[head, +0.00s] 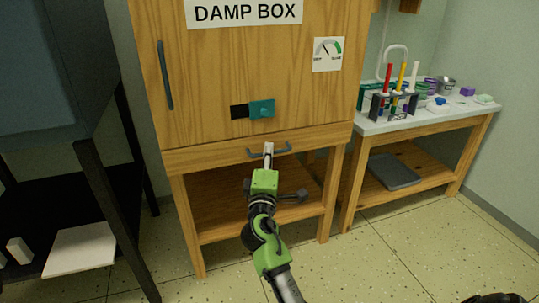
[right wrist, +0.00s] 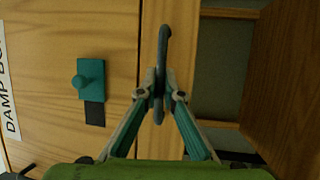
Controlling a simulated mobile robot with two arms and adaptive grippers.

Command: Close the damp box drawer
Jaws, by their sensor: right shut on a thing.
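The damp box (head: 220,70) is a wooden cabinet with a "DAMP BOX" sign on its door. Its drawer (head: 210,155) is the narrow wooden front under the door, with a dark grey bar handle (head: 284,151). My right gripper (head: 268,150) reaches up to this handle from below. In the right wrist view, turned sideways, the fingers of my right gripper (right wrist: 158,88) are shut on the handle (right wrist: 163,60), in front of the drawer front (right wrist: 183,45). I cannot tell exactly how far the drawer stands out. My left gripper is not in view.
A teal latch (head: 261,109) sits on the door above the drawer. A side table (head: 430,122) with a tube rack (head: 395,105) stands at the right. A black-legged stand (head: 130,170) is at the left.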

